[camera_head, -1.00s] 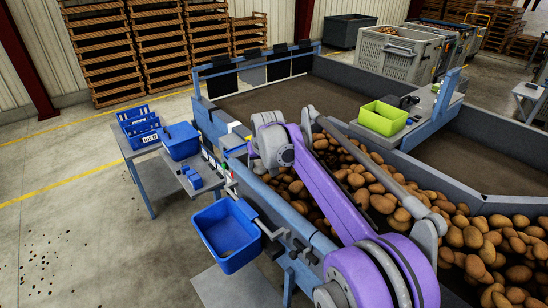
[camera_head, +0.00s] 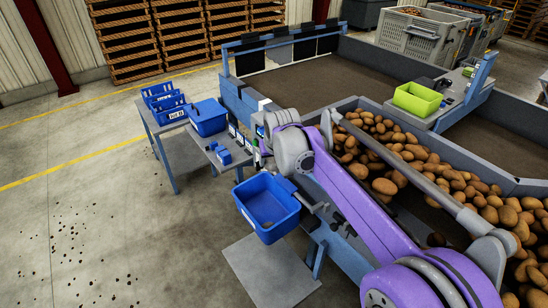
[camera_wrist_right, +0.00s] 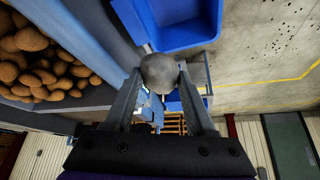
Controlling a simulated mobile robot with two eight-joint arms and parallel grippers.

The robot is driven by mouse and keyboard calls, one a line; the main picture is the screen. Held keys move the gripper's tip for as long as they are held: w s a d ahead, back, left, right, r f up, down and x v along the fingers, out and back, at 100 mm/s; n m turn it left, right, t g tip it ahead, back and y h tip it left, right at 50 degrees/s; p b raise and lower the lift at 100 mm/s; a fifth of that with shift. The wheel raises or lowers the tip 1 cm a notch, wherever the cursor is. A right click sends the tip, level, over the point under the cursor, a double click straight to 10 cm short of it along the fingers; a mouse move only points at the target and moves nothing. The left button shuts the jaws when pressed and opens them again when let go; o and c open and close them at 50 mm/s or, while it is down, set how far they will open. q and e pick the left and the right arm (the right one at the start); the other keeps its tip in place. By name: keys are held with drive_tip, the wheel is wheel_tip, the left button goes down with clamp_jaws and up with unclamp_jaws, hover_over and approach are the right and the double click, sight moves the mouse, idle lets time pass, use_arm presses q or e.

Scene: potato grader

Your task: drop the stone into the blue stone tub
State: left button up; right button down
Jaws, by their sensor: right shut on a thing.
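A round grey stone (camera_wrist_right: 159,70) is held between the two fingertips of my right gripper (camera_wrist_right: 160,88) in the right wrist view. The blue stone tub (camera_head: 268,205) hangs on the outer side of the grader, open at the top. In the right wrist view the tub (camera_wrist_right: 182,28) lies just beyond the stone, and the stone is outside it. In the head view my purple right arm reaches across the potatoes, its wrist above and slightly right of the tub. The arm hides the fingers and stone there. My left gripper is not in view.
Potatoes (camera_head: 385,186) fill the conveyor under my arm. A side table holds blue bins (camera_head: 208,118). A lime-green crate (camera_head: 418,98) stands across the belt. A grey plate (camera_head: 270,272) lies below the tub. The floor at left is clear apart from small dark bits.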

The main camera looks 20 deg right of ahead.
sight(273, 171)
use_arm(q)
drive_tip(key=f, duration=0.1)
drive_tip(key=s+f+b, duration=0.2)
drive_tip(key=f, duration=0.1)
use_arm(e)
wheel_tip(273, 171, down, 6)
drive_tip(key=shift+r, duration=0.25)
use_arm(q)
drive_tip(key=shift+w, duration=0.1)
use_arm(e)
drive_tip(key=shift+c, duration=0.8)
unclamp_jaws()
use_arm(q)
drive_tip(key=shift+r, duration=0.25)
use_arm(e)
drive_tip(key=v, duration=1.1)
drive_tip(key=shift+d, duration=0.1)
drive_tip(key=s+f, duration=0.9)
drive_tip(key=s, duration=0.5)
drive_tip(key=s+f, duration=0.9)
drive_tip(key=s, duration=0.5)
drive_tip(key=shift+s+d+f+n, duration=0.2)
drive_tip(key=shift+s+d+n, duration=0.1)
drive_tip(key=shift+s+d, duration=0.05)
